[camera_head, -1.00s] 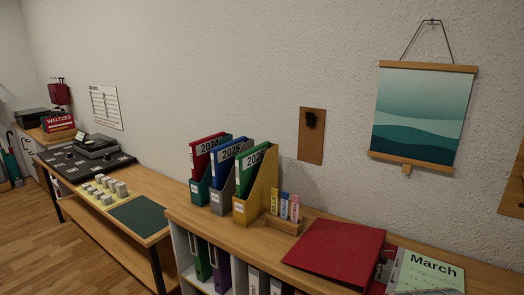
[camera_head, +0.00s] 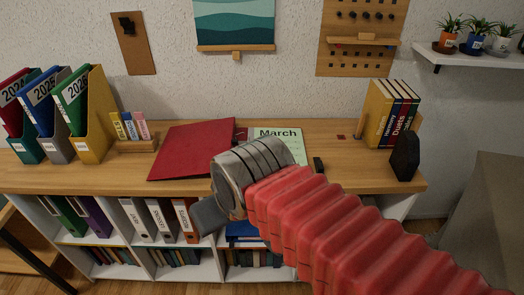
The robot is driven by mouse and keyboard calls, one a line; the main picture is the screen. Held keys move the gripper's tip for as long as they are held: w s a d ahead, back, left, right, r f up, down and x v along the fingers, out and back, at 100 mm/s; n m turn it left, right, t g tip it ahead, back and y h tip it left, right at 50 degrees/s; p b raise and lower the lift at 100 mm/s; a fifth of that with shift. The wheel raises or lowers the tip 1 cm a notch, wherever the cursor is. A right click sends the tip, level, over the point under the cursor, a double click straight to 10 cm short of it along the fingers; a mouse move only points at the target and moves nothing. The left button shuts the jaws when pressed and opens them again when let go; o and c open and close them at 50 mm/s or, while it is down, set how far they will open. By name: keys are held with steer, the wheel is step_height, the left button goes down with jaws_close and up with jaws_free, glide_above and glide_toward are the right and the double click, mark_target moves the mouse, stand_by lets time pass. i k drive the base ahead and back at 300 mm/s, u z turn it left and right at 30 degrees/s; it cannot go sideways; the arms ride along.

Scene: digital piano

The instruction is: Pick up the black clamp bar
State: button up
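I cannot pick out the black clamp bar with certainty. A small upright black piece (camera_head: 318,165) shows on the shelf top, just right of the March sheet (camera_head: 278,143) and partly behind my arm; it may be the bar. My red sleeved arm reaches in from the lower right and ends in a grey metal wrist in front of the shelf top. A dark grey part of my gripper (camera_head: 208,215) shows below the wrist, in front of the shelf's edge. Its fingertips are not clearly visible, so its opening and anything held cannot be told.
A red folder (camera_head: 190,150) lies left of the sheet. Magazine files (camera_head: 85,115) stand at the left. Books (camera_head: 388,115) and a black bookend (camera_head: 405,157) stand at the right. A small board with a black item (camera_head: 133,45) hangs on the wall. Bare shelf top lies before the books.

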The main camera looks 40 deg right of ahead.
mark_target(319, 165)
steer(key=z, duration=1.5)
